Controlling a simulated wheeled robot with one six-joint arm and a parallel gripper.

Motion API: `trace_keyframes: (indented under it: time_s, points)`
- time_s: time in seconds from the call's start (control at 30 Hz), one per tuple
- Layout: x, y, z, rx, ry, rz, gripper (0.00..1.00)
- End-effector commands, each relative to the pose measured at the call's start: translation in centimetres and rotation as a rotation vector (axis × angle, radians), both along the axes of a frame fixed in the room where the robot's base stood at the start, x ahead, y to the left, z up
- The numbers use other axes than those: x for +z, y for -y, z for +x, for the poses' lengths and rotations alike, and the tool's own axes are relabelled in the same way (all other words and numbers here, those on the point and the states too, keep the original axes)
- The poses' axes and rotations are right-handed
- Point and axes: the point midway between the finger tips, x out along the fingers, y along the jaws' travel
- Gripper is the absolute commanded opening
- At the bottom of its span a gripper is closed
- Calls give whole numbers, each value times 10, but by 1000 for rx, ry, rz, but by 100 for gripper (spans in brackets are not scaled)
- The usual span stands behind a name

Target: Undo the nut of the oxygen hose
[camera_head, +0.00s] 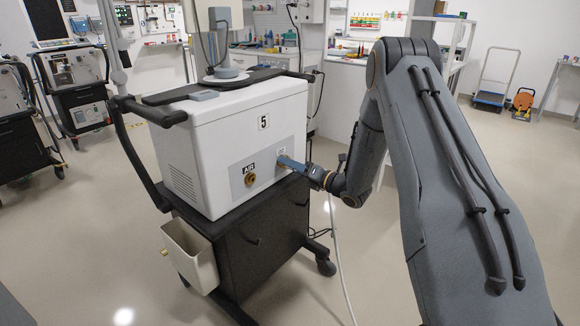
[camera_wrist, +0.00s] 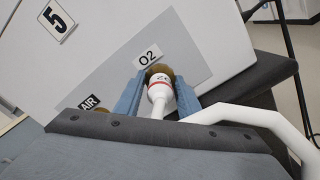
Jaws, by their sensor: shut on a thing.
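The white ventilator (camera_head: 210,140) marked 5 stands on a dark cart, its grey port panel (camera_head: 238,172) facing my arm. The oxygen hose's brass nut (camera_wrist: 159,72) sits at the port under the O2 label (camera_wrist: 148,57) in the wrist view. The hose's white end with a red band (camera_wrist: 160,92) comes out of the nut. My gripper (camera_head: 285,163) reaches the O2 port from the right. In the wrist view its two blue fingers (camera_wrist: 158,92) lie on either side of the nut and are shut on it.
The brass AIR fitting (camera_head: 250,180) is left of the O2 port and bare. The white hose (camera_head: 336,240) hangs to the floor beneath my arm. A beige bin (camera_head: 190,256) and a dark handle rail (camera_head: 135,150) are on the cart's left side. Open floor lies in front.

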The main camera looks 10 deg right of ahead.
Motion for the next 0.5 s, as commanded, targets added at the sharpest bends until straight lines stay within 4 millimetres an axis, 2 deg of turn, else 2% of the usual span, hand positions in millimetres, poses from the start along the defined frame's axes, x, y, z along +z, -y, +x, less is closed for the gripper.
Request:
trace_keyframes:
  time_s: [0.43, 0.47, 0.5]
  points:
    - [-1, 0, 0, 0, 6, -10, 14]
    - [-1, 0, 0, 0, 6, -10, 38]
    - [-1, 0, 0, 0, 6, -10, 44]
